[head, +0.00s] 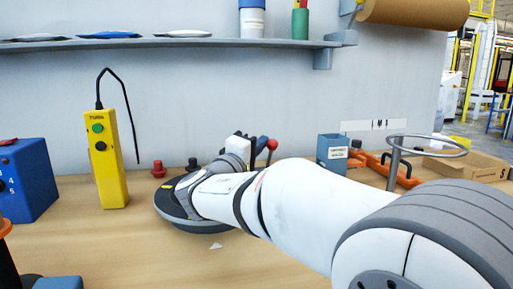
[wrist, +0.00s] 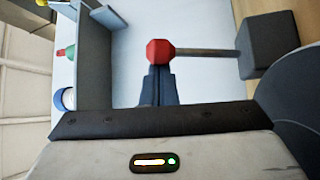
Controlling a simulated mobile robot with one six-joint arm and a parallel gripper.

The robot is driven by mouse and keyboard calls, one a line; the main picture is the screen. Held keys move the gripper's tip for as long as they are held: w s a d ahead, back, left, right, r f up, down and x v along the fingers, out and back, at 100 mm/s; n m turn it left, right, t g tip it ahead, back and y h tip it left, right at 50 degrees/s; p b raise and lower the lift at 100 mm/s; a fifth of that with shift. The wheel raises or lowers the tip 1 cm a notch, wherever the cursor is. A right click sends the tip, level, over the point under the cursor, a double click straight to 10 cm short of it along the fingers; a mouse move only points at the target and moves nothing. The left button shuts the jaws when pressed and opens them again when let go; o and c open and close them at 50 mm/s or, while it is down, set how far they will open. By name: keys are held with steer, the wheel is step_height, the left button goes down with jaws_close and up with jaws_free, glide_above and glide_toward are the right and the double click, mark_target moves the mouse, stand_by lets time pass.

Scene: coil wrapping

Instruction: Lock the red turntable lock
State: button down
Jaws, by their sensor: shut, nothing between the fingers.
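The turntable lock shows in the wrist view as a red knob (wrist: 160,51) on a metal rod (wrist: 206,53) that runs to a dark grey block (wrist: 266,45). The red knob also shows in the head view (head: 272,144), just right of my fingertips. My gripper (wrist: 158,73) is shut and empty, its fingertips at the red knob. I cannot tell whether they touch it. In the head view my gripper (head: 263,142) is partly hidden behind my arm. The dark round turntable (head: 178,211) lies under my arm, which covers much of it.
A yellow pendant with buttons (head: 112,160) stands left of the turntable, and a blue box (head: 28,178) is farther left. Small red knobbed pieces (head: 158,169) stand behind the turntable. A blue-grey bin (head: 331,153) and a metal ring stand (head: 428,146) are at right. A shelf (head: 170,43) hangs above.

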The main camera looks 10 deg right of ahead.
stand_by(0.3)
step_height(320, 180, up, 10)
steer(key=p, duration=0.3)
steer(key=shift+p, duration=0.35)
steer(key=s+d+f+m+g+y+p, duration=0.3)
steer(key=s+d+f+g+y+p, duration=0.25)
steer(key=s+d+g+p, duration=0.75)
steer(key=s+a+m+y+p, duration=0.2)
steer(key=s+a+y+p, duration=0.2)
steer(key=s+p, duration=0.3)
steer(key=s+a+m+y+p, duration=0.2)
steer(key=s+a+y+p, duration=0.1)
steer(key=s+p, duration=0.4)
steer(key=shift+s+a+f+m+y+p, duration=0.15)
steer(key=shift+a+f+m+y+p, duration=0.25)
steer(key=shift+a+p, duration=0.55)
